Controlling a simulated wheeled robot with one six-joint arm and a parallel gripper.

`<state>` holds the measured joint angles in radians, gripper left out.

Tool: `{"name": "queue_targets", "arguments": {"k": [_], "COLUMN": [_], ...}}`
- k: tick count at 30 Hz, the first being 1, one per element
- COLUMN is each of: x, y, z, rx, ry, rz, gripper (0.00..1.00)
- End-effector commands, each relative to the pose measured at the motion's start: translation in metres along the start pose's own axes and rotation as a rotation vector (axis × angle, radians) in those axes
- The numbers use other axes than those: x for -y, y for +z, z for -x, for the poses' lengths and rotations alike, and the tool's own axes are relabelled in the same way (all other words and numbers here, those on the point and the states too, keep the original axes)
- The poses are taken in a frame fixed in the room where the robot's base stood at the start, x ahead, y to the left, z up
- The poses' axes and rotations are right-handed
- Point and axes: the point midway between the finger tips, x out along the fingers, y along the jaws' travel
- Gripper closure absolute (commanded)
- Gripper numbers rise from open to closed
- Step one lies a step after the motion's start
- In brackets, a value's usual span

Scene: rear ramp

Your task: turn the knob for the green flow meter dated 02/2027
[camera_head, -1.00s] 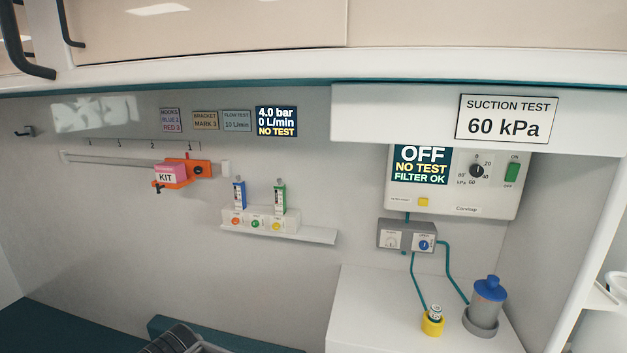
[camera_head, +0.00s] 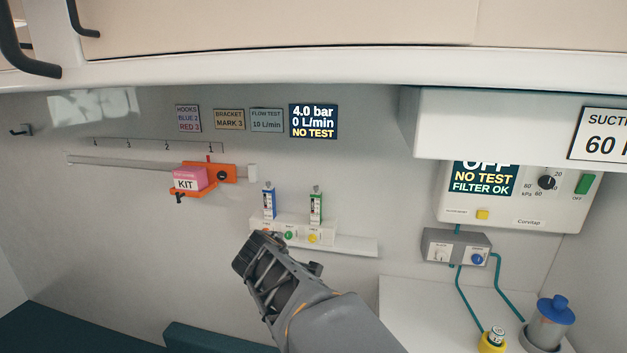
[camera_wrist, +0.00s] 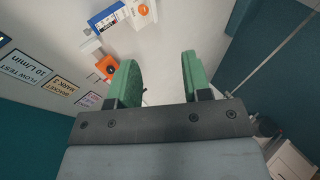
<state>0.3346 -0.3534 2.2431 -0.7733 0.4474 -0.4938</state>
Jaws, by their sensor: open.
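The green flow meter (camera_head: 316,207) stands upright at the right on a small white wall block, with the blue flow meter (camera_head: 269,202) to its left. Their date labels are too small to read. The block's front has a yellow knob (camera_head: 313,237), a green knob (camera_head: 289,235) and an orange knob (camera_head: 266,231) partly hidden by my gripper. My gripper (camera_head: 250,246) is in front of and below-left of the block in the head view. In the wrist view, its green-padded fingers (camera_wrist: 161,75) are apart with nothing between them.
An orange bracket (camera_head: 222,173) holds a pink KIT box (camera_head: 187,179) on the wall rail. A display (camera_head: 313,121) reads 4.0 bar, 0 L/min, NO TEST. A suction unit (camera_head: 515,200) and blue-lidded canister (camera_head: 551,321) are at the right. A white ledge (camera_head: 355,246) extends right of the block.

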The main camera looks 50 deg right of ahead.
Motion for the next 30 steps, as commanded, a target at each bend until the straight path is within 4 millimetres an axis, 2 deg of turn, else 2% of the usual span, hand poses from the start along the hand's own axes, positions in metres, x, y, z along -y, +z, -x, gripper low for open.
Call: {"name": "queue_targets", "arguments": {"k": [1,3,6,9,13,18,23,30], "x": [-0.043,-0.086,-0.133,-0.161,-0.178,-0.184,-0.186,-0.193], "y": [0.014,0.029,0.049,0.068,0.091,0.112,0.117,0.112], "z": [-0.008,-0.018,-0.031,-0.042,-0.054,-0.064,-0.079,-0.122], "rx": [0.026,0.051,0.088,0.112,0.119,0.105,0.096,0.093], "ry": [0.085,0.183,0.268,0.299,0.292,0.262,0.250,0.248], "rz": [0.162,0.419,0.777,1.095,1.417,1.659,1.737,1.740], "gripper": [0.55,0.55,0.55,0.55,0.55,0.55,0.55,0.55]}}
